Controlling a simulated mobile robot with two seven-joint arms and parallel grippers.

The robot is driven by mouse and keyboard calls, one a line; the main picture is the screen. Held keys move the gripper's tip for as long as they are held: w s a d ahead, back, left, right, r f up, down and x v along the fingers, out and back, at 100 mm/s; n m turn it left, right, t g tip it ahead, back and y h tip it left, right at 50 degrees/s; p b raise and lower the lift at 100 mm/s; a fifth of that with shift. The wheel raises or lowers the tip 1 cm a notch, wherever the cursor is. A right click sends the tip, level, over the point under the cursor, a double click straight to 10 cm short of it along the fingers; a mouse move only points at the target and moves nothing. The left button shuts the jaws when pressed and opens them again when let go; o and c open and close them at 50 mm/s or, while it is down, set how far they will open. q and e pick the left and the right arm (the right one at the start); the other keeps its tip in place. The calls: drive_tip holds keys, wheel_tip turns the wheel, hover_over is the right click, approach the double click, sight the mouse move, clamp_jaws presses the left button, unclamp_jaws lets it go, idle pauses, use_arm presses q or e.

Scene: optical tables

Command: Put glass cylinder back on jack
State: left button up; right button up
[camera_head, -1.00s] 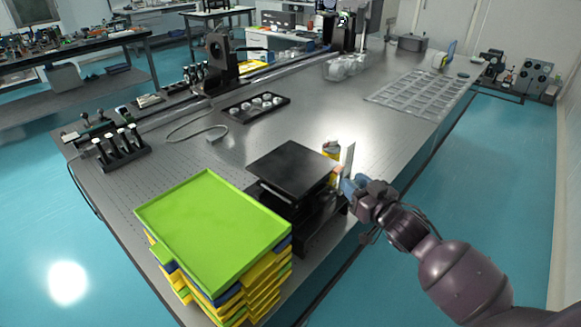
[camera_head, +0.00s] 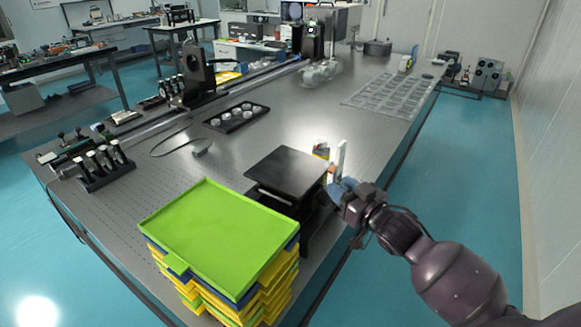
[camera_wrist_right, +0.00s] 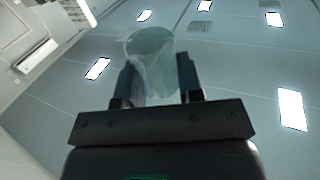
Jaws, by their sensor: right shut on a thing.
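The jack (camera_head: 287,168), with a flat black top plate, stands near the table's front right edge. My right gripper (camera_head: 345,189) is just right of it, at about the height of its top plate in the picture. In the right wrist view, the clear glass cylinder (camera_wrist_right: 152,62) sits between the two dark fingers of my right gripper (camera_wrist_right: 158,83), which is shut on it. In the head view the cylinder is hard to make out at the bluish fingertips. The jack's top plate looks bare. My left gripper is out of view.
A stack of trays with a green top (camera_head: 218,235) stands close in front of the jack. A black tray of round parts (camera_head: 236,117) lies farther back. The table (camera_head: 225,160) between is mostly clear.

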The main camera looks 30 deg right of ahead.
drive_tip(key=w, duration=0.4)
drive_tip(key=w+a, duration=0.1)
drive_tip(key=w, duration=0.4)
drive_tip(key=w+a, duration=0.1)
drive_tip(key=w, duration=0.4)
drive_tip(key=shift+w, duration=0.25)
drive_tip(key=w, duration=0.3)
drive_tip(key=shift+w+a, duration=0.2)
drive_tip(key=shift+a, duration=0.05)
drive_tip(key=shift+f, duration=0.65)
drive_tip(key=shift+s+f, duration=0.15)
drive_tip(key=shift+f, duration=0.1)
drive_tip(key=o, duration=1)
drive_tip(key=shift+c, duration=0.2)
